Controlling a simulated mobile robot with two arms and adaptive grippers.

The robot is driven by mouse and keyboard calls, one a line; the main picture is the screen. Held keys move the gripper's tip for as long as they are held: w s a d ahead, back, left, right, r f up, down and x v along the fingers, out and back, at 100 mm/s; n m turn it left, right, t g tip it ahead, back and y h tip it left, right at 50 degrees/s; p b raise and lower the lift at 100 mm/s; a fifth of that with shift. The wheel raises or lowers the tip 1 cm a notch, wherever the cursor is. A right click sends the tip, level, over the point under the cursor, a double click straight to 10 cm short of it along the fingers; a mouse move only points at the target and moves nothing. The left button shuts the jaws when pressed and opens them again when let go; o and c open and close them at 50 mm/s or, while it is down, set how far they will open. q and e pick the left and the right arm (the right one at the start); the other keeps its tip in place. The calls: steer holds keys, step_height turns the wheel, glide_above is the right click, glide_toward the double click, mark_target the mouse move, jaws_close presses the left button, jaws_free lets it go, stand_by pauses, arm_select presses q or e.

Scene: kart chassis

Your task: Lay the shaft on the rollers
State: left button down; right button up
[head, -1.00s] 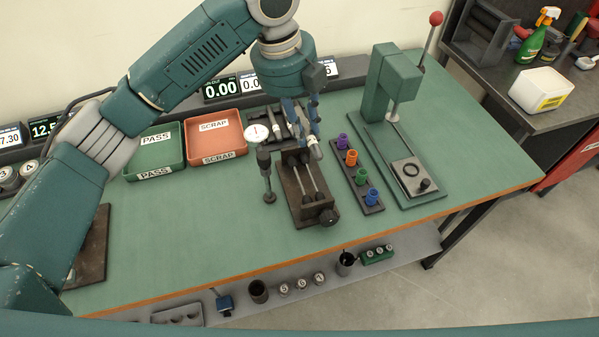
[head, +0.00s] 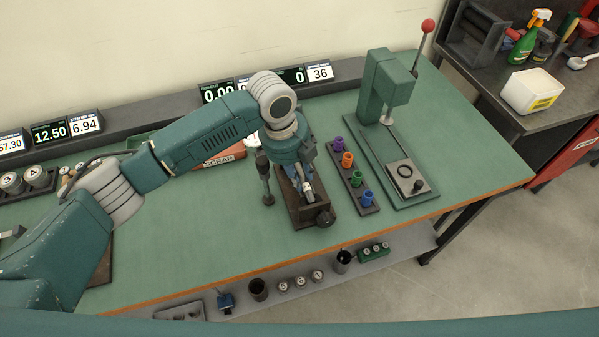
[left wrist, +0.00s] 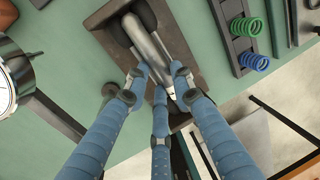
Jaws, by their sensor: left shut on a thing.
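In the left wrist view, my left gripper (left wrist: 160,80) is shut on the shaft (left wrist: 152,45), a grey metal rod. The shaft lies lengthwise over the stand (left wrist: 185,50), very low. I cannot tell whether it touches the rollers, which my fingers and the shaft largely hide. My right gripper is not in view.
A dial gauge on a post (head: 264,178) stands just left of the stand. A rack of coloured springs (head: 355,178) and a green press (head: 385,100) stand to its right. The bench front is clear.

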arm_select(q)
steer(key=shift+f, duration=0.1)
steer(key=c, duration=1.5)
jaws_free()
steer(key=shift+r, duration=0.35)
steer(key=r, duration=0.3)
steer(key=a+r+b, duration=0.1)
steer(key=r, duration=0.3)
steer(key=a+r+b, duration=0.1)
steer(key=r, duration=0.3)
steer(key=shift+s+a+r, duration=0.1)
steer(key=shift+s+r, duration=0.1)
steer(key=shift+s, duration=0.15)
